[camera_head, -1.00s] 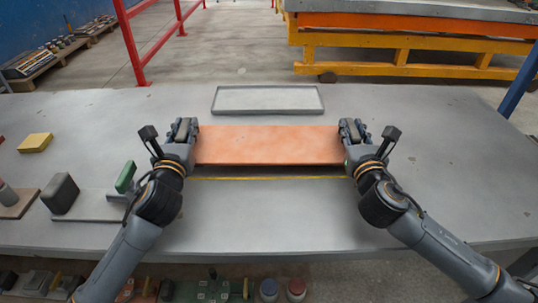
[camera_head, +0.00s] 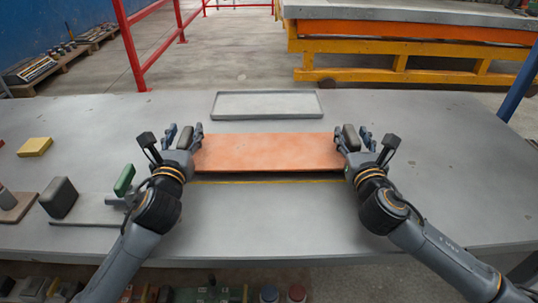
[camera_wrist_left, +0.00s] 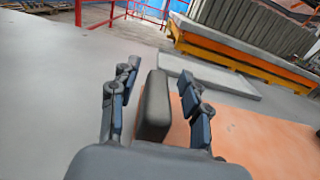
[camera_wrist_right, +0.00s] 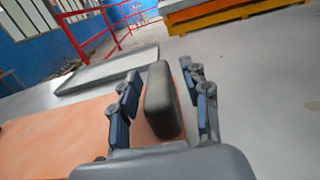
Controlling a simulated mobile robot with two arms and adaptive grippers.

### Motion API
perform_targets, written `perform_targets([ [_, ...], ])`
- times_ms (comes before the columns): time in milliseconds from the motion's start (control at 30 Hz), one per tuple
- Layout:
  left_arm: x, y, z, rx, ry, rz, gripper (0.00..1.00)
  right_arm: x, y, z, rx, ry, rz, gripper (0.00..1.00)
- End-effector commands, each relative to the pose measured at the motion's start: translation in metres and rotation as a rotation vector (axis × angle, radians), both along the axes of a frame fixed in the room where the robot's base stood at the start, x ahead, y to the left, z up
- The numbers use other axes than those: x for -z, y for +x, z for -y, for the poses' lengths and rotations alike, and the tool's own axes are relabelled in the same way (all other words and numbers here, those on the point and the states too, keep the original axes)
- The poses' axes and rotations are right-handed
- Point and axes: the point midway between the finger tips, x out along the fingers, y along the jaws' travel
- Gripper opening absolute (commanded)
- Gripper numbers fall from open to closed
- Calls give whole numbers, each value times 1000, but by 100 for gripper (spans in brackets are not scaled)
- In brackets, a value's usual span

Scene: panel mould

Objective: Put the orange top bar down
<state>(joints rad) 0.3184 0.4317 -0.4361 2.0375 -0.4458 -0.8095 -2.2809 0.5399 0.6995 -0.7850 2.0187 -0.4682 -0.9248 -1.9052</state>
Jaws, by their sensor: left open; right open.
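The orange top bar (camera_head: 265,152) lies level across the middle of the table, with a dark handle at each end. My left gripper (camera_head: 186,131) is open, its fingers spread on both sides of the left handle (camera_wrist_left: 155,105), with gaps visible in the left wrist view. My right gripper (camera_head: 357,133) is open around the right handle (camera_wrist_right: 161,100), also with gaps on both sides. A narrow shadow runs along the bar's front edge, just behind a yellow line (camera_head: 268,182). What lies under the bar is hidden.
A shallow grey tray (camera_head: 266,104) sits behind the bar on the grey table (camera_head: 430,130). On the left are a yellow block (camera_head: 35,147), a dark block (camera_head: 59,198) and a green-handled tool (camera_head: 124,180). The table in front of and right of the bar is clear.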

Motion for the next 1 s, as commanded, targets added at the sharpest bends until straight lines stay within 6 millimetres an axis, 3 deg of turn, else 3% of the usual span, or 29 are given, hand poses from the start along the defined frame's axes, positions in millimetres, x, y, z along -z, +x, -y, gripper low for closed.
perform_targets([
  [33,23,-5,3,4,4,-36,47,4,0,0,-1,1,1,47],
  [400,9,-61,4,1,5,-13,47,2,0,-1,-2,1,2,47],
  [700,-2,-85,4,-1,5,7,47,0,-3,-1,-3,1,2,47],
  [867,-4,-86,4,-1,4,10,47,1,-21,0,-3,0,-1,47],
  [1000,-4,-85,4,-1,4,12,47,2,-52,0,-5,0,-1,47],
])
